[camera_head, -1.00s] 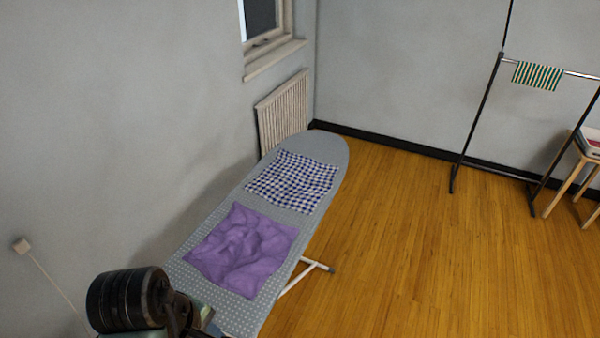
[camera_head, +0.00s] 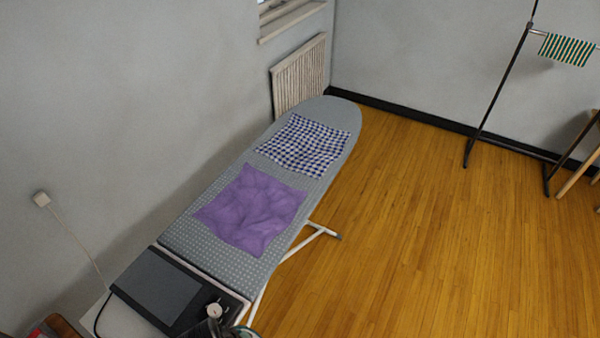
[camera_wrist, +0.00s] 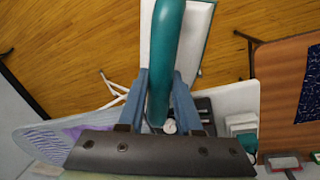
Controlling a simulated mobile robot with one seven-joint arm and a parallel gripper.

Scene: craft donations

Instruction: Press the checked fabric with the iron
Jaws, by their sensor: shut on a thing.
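The blue-and-white checked fabric (camera_head: 304,146) lies rumpled near the far, rounded end of the ironing board (camera_head: 215,250). A creased purple fabric (camera_head: 250,210) lies on the board nearer to me, apart from the checked one. In the wrist view my gripper (camera_wrist: 162,85) is shut on the teal handle of the iron (camera_wrist: 167,45), with one blue finger on each side. The iron's white body shows behind the handle. The fabrics are away from the iron; a bit of purple (camera_wrist: 75,132) shows at lower left of the wrist view.
A dark iron rest (camera_head: 160,288) with a round knob is at the board's near end. A cord runs to a wall socket (camera_head: 42,199). A radiator (camera_head: 298,77) stands behind the board. A drying rack (camera_head: 497,95) is at right. The wooden floor (camera_head: 430,220) between is clear.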

